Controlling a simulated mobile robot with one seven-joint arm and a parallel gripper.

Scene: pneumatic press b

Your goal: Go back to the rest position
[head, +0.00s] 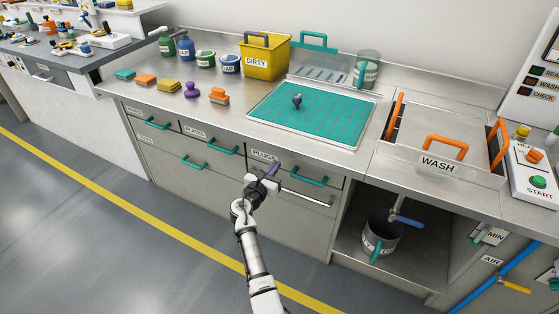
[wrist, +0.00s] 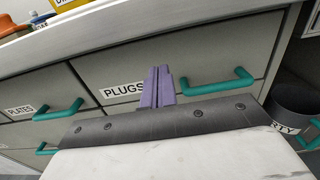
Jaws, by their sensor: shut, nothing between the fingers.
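My gripper (head: 272,170) is at the end of my white arm, in front of the drawer marked PLUGS (head: 297,172). Its two purple fingers (wrist: 157,88) are together and hold nothing. In the wrist view the fingers point at the drawer front, just right of the PLUGS label (wrist: 122,89) and left of the teal handle (wrist: 213,84). I cannot tell whether the fingertips touch the drawer front. A small dark grey part (head: 297,101) stands on the teal mat (head: 325,118) on the counter above.
The counter carries a yellow DIRTY bin (head: 265,62), bottles, jars and colored pads and brushes. At right are the WASH bay (head: 440,162) with orange handles and a START box (head: 538,181). An open bay below holds a grey bucket (head: 383,240). Floor at left is clear.

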